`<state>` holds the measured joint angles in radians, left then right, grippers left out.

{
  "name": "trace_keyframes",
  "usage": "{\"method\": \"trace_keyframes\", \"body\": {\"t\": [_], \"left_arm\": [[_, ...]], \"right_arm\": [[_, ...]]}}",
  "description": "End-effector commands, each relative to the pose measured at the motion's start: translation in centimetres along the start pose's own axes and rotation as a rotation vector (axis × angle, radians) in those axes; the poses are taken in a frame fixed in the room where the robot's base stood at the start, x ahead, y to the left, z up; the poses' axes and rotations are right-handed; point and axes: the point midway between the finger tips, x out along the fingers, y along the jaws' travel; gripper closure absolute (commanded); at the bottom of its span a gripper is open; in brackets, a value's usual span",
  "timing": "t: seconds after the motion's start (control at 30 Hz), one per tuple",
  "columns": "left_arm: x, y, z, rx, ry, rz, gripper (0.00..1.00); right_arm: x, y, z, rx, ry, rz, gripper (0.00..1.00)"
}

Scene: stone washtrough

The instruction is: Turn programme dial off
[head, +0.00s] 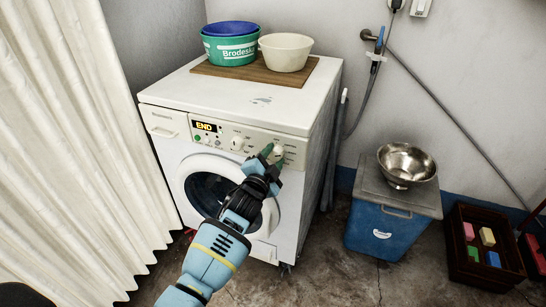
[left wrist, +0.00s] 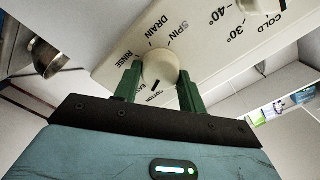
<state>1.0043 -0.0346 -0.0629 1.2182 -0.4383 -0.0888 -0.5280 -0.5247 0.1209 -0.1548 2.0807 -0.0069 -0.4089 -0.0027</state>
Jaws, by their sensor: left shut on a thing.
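The washing machine (head: 225,100) stands against the wall, with a lit display (head: 206,127) reading "END". The programme dial (left wrist: 160,66) is a round white knob on the panel, ringed by words such as RINSE, DRAIN, SPIN and COTTON. It also shows in the head view (head: 278,150), partly covered by my fingers. My left gripper (head: 272,156) is shut on this dial; its green fingers (left wrist: 158,86) sit on either side of the knob. A dark mark shows on the knob's lower part, towards COTTON. My right gripper is not in view.
A temperature dial (head: 237,143) sits left of the programme dial. A wooden board (head: 215,70) on top carries basins. A blue box (head: 378,222) with a metal bowl (head: 406,163) and a dark crate (head: 463,265) stand right. A white curtain (head: 70,150) hangs left.

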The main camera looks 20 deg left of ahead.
Motion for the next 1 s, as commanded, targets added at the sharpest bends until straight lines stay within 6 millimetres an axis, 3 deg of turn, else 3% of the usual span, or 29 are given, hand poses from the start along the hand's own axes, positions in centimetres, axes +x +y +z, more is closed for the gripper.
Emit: {"method": "trace_keyframes", "body": {"t": [1.0], "left_arm": [[0.0,-0.2,0.1,-0.944,-0.002,0.002,0.82]], "right_arm": [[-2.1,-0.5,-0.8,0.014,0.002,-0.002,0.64]]}}
